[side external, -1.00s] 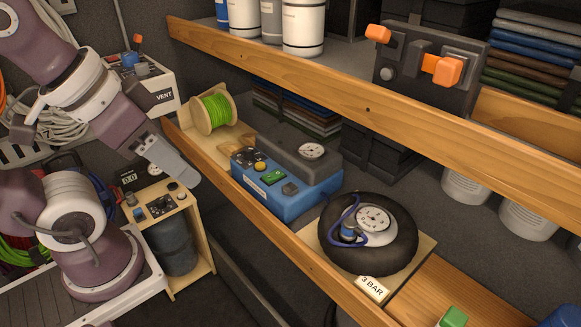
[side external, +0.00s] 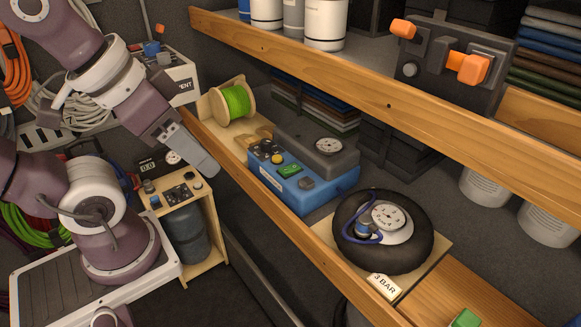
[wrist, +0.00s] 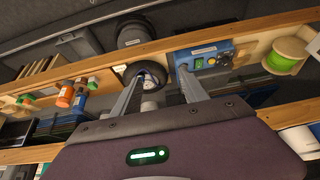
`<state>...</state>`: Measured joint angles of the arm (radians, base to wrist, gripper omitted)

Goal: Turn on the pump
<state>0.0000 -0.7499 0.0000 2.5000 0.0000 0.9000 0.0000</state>
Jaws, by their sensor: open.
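The pump (side external: 305,185) is a blue box with a dark grey top and a round white gauge. Its panel carries black knobs, a yellow button (side external: 278,158) and a green part (side external: 290,170). It sits on the shelf behind a wooden rail. In the wrist view the pump (wrist: 207,60) shows just right of the right finger. My gripper (side external: 212,168) is to the left of the pump, apart from it. In the wrist view my gripper (wrist: 160,74) has its two fingers spread with nothing between them.
A black tyre (side external: 350,245) with a gauge and blue hose sits right of the pump, by a "3 BAR" label (side external: 384,286). A green cord spool (side external: 236,102) stands left. The wooden rail (side external: 270,215) runs in front. An upper shelf board (side external: 370,98) crosses above.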

